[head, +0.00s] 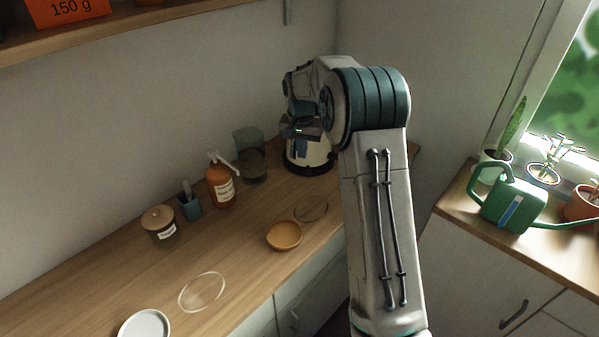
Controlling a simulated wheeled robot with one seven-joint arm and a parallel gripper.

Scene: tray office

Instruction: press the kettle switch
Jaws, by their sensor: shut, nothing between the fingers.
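The kettle (315,158) stands at the back right end of the wooden counter. It has a pale body and a dark base, with a blue strip on its front. My arm covers its top and right side, and I cannot make out its switch. My gripper (301,138) is at the upper front of the kettle, pointing down, shut and empty. Its fingertips are small and partly lost against the kettle, so I cannot tell whether they touch it.
On the counter (100,268) stand a lidded jar (159,224), a small blue-grey pot (189,206), an orange pump bottle (221,187), a glass vessel (249,160), a wooden bowl (284,236) and a white dish (145,325). A green watering can (512,205) and plants stand at right.

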